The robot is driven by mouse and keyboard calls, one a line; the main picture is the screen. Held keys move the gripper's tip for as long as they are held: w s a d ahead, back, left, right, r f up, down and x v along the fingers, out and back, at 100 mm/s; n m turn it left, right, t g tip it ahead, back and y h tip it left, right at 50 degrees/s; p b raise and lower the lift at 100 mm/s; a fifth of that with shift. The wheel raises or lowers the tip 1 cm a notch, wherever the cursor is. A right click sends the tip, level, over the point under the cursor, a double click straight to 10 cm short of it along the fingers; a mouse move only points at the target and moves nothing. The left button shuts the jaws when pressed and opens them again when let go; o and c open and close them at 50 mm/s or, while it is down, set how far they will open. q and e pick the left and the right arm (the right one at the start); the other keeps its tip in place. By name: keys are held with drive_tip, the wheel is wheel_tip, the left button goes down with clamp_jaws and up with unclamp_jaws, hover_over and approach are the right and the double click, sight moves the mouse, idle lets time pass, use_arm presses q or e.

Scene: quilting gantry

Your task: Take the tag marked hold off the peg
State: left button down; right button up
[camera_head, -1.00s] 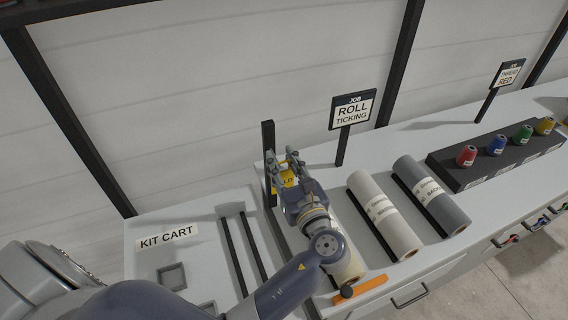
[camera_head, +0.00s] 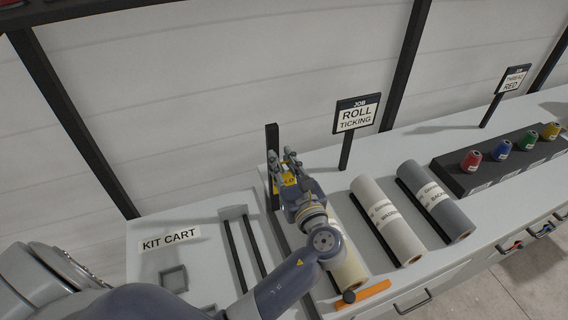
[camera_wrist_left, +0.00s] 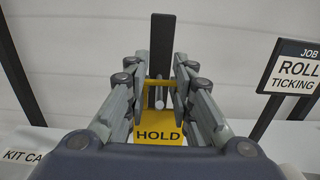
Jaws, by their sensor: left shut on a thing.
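The yellow tag marked HOLD (camera_wrist_left: 158,131) is between the fingers of my left gripper (camera_wrist_left: 160,76). In the left wrist view its lettering faces me, and yellow edges rise on both sides to a top bar. A grey peg (camera_wrist_left: 159,94) on a dark upright post (camera_wrist_left: 161,42) shows within the tag's open upper part. I cannot tell whether the tag rests on the peg. In the head view my left gripper (camera_head: 286,161) is shut on the tag, close to the post (camera_head: 272,140), and covers most of the tag. My right gripper is not in view.
A ROLL TICKING sign (camera_head: 356,114) stands right of the post. A cream roll (camera_head: 348,268) lies under my left arm, with white (camera_head: 390,228) and grey (camera_head: 440,206) rolls to its right. The kit cart (camera_head: 150,220) is at left, with its top mostly bare.

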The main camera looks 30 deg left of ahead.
use_arm(q)
drive_tip(key=shift+d, duration=0.1)
drive_tip(key=v, duration=0.9)
idle(1.4)
drive_tip(key=shift+s, duration=0.1)
